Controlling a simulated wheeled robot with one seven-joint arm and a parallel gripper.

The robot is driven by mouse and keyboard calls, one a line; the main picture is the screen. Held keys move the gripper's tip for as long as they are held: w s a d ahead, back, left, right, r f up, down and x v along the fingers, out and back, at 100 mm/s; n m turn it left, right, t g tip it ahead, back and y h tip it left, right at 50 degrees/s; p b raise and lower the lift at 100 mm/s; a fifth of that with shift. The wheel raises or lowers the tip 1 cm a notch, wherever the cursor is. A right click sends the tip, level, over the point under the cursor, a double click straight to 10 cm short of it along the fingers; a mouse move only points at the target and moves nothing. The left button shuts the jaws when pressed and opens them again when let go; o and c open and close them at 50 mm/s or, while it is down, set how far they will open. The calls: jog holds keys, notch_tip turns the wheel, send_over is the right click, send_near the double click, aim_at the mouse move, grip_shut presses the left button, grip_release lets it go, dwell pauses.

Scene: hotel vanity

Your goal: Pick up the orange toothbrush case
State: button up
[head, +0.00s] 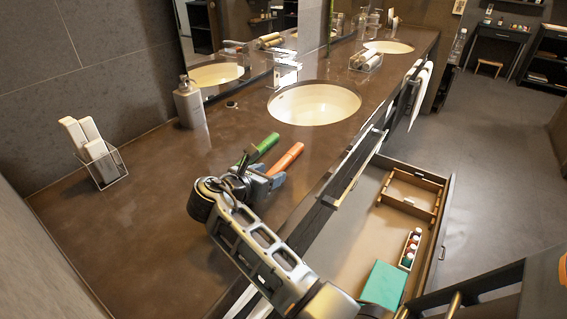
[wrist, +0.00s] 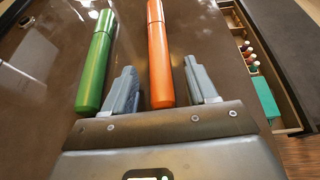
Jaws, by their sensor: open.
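The orange toothbrush case (head: 288,158) is a slim cylinder lying on the brown vanity counter. In the wrist view the orange case (wrist: 159,55) lies lengthwise, its near end between the two fingers of my gripper (wrist: 163,88). My gripper is open, and gaps show on both sides of the case, the left one narrower. A similar green case (head: 263,147) lies to the left of the orange one, and in the wrist view the green case (wrist: 97,62) is outside my left finger. In the head view my gripper (head: 264,178) is low over the counter at the cases' near ends.
A soap dispenser (head: 189,103) and a wire holder with white items (head: 96,153) stand to the left. A sink (head: 314,103) lies beyond the cases. An open drawer (head: 340,225) at the right holds a teal box (head: 384,284) and small bottles (head: 411,248).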

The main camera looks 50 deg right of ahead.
jog(key=shift+c, duration=0.2)
jog(key=c, duration=1)
jog(key=shift+r, duration=0.1)
